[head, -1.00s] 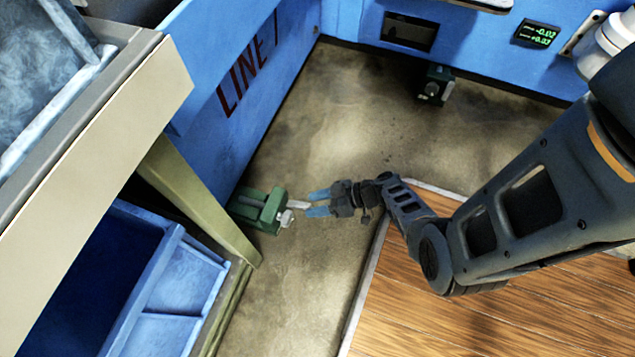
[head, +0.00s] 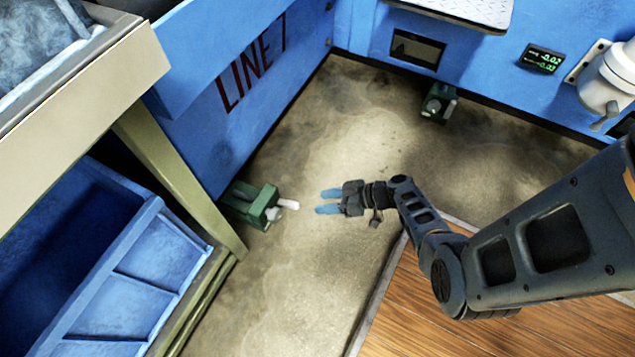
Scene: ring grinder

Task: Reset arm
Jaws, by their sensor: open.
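My gripper (head: 328,201), with two blue fingers, is at the middle of the head view and points left. Its fingers are apart and nothing shows between them. A green vise-like device (head: 250,205) stands to its left, beside the blue wall. A small pale piece (head: 288,204) sticks out from that device toward my gripper. A clear gap lies between the fingertips and this piece. My dark arm reaches in from the right edge.
A second green device (head: 438,103) stands at the back by the blue wall. A blue bin (head: 135,270) and a table (head: 100,75) are at left. A digital display (head: 542,59) is at the back right. The speckled surface (head: 300,290) below my gripper is clear.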

